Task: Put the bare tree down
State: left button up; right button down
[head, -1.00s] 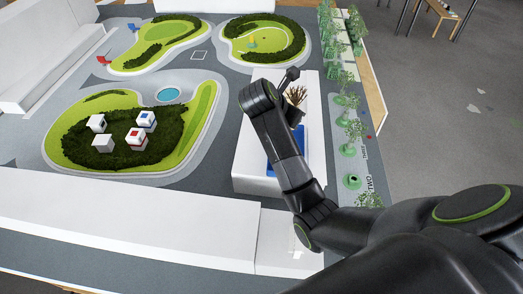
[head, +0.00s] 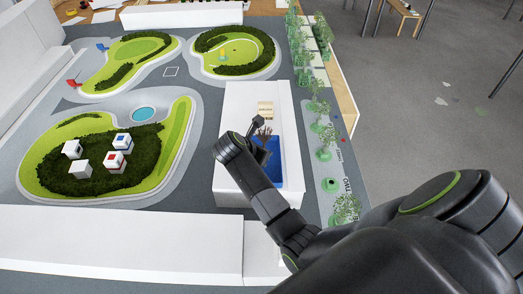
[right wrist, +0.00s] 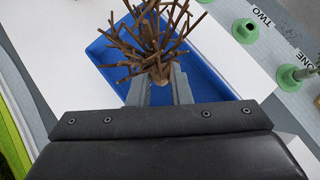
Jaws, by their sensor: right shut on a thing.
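The bare tree (right wrist: 153,42) is a bundle of brown leafless twigs. In the right wrist view its base sits between the two fingers of my right gripper (right wrist: 160,84), which is shut on it. The tree shows small in the head view (head: 263,135), partly behind my wrist. A blue tray (head: 294,174) lies on the white block (head: 230,187) below and beyond the gripper; it also shows in the right wrist view (right wrist: 107,68). I cannot tell whether the tree touches the tray. My left gripper is not in view.
A small wooden piece (head: 265,108) lies on the block behind the tray. Several green trees on a grey strip (head: 329,184) stand to the right. Green islands with white cubes (head: 122,141) lie to the left. A long white wall (head: 120,240) runs along the front.

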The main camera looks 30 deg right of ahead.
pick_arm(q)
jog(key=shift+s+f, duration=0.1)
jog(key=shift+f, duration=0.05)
pick_arm(e)
jog(key=shift+f, duration=0.1)
jog(key=c, duration=1.8)
grip_release()
jog(key=shift+f, duration=0.1)
jog(key=o, duration=0.5)
